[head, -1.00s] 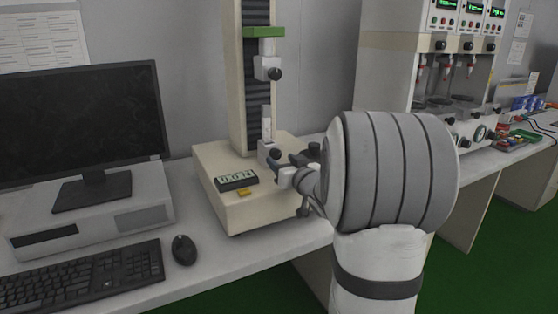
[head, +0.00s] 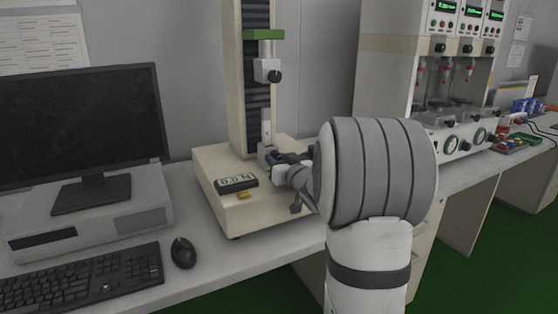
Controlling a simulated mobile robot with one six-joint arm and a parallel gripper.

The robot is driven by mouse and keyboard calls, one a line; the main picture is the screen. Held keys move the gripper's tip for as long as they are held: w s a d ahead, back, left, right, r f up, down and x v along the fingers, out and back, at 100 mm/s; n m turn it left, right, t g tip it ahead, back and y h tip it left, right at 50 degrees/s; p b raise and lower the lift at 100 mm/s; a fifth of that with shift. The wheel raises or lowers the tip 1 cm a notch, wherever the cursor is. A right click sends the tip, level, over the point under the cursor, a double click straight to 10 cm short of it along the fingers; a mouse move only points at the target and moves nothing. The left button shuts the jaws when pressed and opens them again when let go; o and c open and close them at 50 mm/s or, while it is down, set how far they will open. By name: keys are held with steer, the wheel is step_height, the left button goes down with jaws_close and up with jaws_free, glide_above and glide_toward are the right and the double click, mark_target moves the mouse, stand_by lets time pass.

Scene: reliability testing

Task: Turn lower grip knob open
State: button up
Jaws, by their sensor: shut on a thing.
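The tensile tester (head: 252,208) stands on the bench with its column upright. Its lower grip (head: 265,151) is a small light block above the cream base, with a specimen strip held upright above it. My gripper (head: 274,158) is at the right side of this grip, shut on the lower grip knob, which is mostly hidden by the fingers. The knob's turn angle cannot be seen. The upper grip (head: 264,68) with its dark knob (head: 274,76) is above, clear of my gripper.
A force display (head: 237,183) and a yellow button (head: 244,196) are on the tester's base, close to my gripper. A monitor (head: 80,125), keyboard (head: 88,278) and mouse (head: 183,252) are to the left. A multi-station test rig (head: 462,90) stands to the right.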

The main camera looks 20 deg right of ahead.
steer(key=shift+c, duration=0.9)
steer(key=n+b, duration=0.2)
steer(key=shift+f+b, duration=0.25)
steer(key=shift+b, duration=0.1)
steer(key=shift+r+n+b, duration=0.25)
steer(key=shift+n+b, duration=0.25)
steer(key=shift+n, duration=0.7)
steer(key=o, duration=1)
steer(key=shift+c, duration=0.2)
steer(key=shift+s+d+p, duration=0.2)
steer(key=shift+s+p, duration=0.55)
steer(key=shift+s, duration=3.15)
